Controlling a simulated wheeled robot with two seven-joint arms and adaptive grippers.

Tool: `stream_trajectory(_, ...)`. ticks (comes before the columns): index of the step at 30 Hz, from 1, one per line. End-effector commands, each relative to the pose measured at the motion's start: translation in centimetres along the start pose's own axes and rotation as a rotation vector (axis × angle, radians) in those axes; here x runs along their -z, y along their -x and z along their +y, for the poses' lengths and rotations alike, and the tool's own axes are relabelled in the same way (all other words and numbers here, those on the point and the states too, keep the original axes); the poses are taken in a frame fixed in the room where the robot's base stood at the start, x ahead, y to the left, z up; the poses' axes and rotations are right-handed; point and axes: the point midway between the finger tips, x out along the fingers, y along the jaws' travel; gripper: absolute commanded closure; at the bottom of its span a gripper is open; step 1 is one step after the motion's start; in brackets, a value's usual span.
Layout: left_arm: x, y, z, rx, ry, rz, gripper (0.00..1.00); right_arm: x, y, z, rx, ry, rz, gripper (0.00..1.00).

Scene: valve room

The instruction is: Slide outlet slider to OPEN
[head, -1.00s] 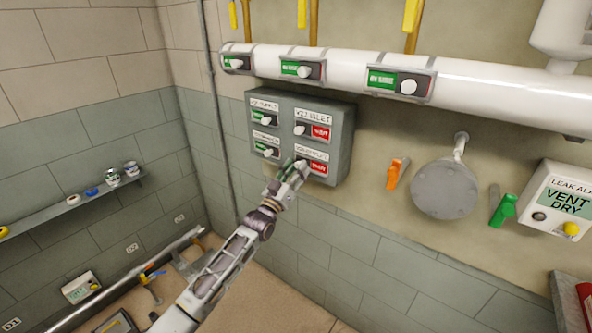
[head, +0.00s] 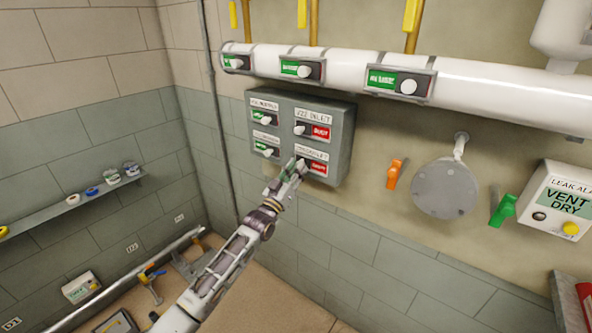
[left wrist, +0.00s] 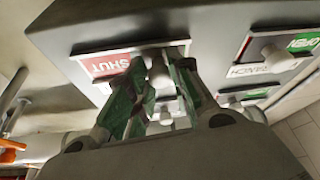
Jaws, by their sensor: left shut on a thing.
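A grey panel (head: 343,145) on the wall carries sliders with white knobs. Its lower-right slider (head: 318,168) shows a red plate right of my gripper; its label is partly hidden and not readable. My left gripper (head: 300,167) is at that slider, shut on its knob. In the left wrist view the knob (left wrist: 158,72) is between the green-padded fingers (left wrist: 153,92), beside the red SHUT plate (left wrist: 110,66). The upper-right slider (head: 313,130) also shows red. The upper-left (head: 263,118) and lower-left (head: 266,149) sliders show green. My right gripper is not in view.
A white pipe (head: 480,88) with several green-showing sliders runs above the panel. Right of the panel are an orange lever (head: 396,174), a round grey cover (head: 445,188), a green lever (head: 503,210) and a leak alarm box (head: 560,203). A shelf (head: 60,205) is on the left wall.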

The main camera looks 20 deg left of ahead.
Motion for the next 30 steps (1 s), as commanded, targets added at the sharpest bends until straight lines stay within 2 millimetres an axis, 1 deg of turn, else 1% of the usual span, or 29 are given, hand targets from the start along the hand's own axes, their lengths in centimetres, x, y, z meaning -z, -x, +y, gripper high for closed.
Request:
stream_trajectory(5,-0.3,0.1,1.6,-0.001,0.003,-0.001,1.00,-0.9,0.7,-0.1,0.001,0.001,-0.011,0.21)
stream_trajectory(10,-0.6,0.2,3.5,0.000,0.004,-0.001,1.00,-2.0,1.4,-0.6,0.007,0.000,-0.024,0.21)
stream_trajectory(15,-0.9,0.4,5.3,0.000,0.003,-0.002,1.00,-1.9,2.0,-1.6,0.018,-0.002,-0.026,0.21)
stream_trajectory(21,-1.2,0.5,6.2,-0.001,0.001,-0.002,1.00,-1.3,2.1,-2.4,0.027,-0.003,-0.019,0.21)
stream_trajectory(29,-1.3,0.5,6.2,-0.002,0.001,-0.002,1.00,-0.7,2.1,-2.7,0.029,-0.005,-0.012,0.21)
stream_trajectory(30,-1.3,0.5,6.3,-0.002,0.002,-0.002,0.73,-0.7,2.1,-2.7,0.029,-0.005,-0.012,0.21)
